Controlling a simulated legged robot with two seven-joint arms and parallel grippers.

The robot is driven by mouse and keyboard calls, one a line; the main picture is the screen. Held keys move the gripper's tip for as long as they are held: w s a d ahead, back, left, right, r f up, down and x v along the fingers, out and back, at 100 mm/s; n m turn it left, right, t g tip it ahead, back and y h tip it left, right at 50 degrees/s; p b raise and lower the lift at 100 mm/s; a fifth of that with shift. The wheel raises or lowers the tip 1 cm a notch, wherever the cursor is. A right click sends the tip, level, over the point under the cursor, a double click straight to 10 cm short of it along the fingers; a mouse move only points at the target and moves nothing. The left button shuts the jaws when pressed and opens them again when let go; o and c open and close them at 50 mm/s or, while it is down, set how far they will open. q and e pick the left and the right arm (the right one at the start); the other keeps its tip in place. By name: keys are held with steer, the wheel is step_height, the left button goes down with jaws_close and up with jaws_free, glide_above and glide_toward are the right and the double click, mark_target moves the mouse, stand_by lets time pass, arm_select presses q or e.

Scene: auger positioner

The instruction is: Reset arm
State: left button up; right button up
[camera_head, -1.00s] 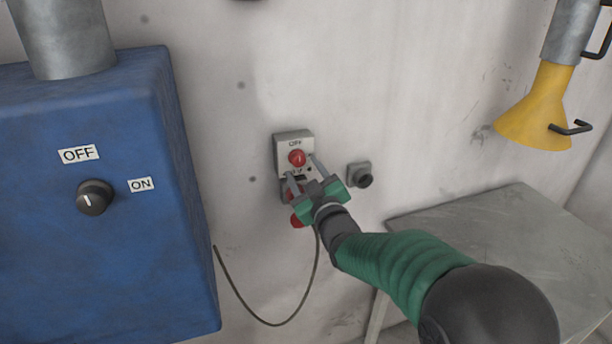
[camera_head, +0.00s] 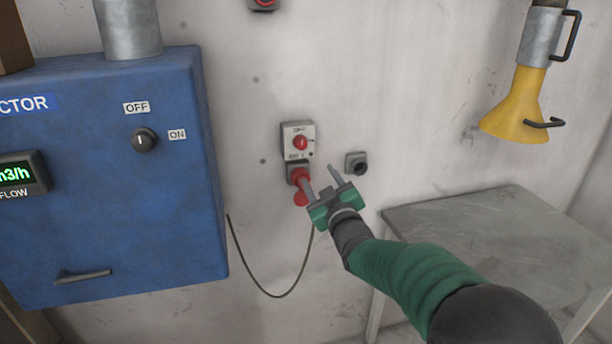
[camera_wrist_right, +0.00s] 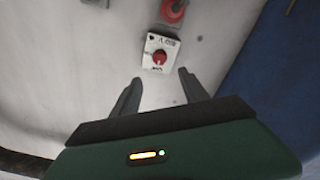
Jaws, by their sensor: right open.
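My right gripper (camera_head: 320,187) is open and empty, in front of the wall below and right of a small switch box. The switch box (camera_head: 289,130) is grey-white with a red knob (camera_head: 301,143) and an OFF-type label too small to read surely. My left gripper is not in view.
A blue cabinet (camera_head: 120,220) with an OFF/ON knob (camera_head: 144,140) stands at the left. A small grey socket (camera_head: 356,163) is on the wall to the right. A yellow funnel nozzle (camera_head: 514,110) hangs at upper right above a grey metal table (camera_head: 490,230). A black cable (camera_head: 262,289) loops below.

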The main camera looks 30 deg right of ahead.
steer(key=s+a+f+m+g+y+p, duration=0.2)
steer(key=s+a+f+g+p, duration=0.45)
steer(key=f, duration=0.55)
steer(key=s+a+f+g, duration=0.3)
steer(key=s, duration=0.4)
steer(key=s+a+f+g+y+p, duration=0.1)
steer(key=s+a+f+g, duration=0.2)
steer(key=s, duration=0.5)
steer(key=s+a+f+m+g+y+p, duration=0.1)
steer(key=s+a+f+g, duration=0.2)
steer(key=s, duration=0.4)
steer(key=shift+s+a+f, duration=0.35)
steer(key=shift+a+f, duration=0.15)
steer(key=shift+f, duration=0.4)
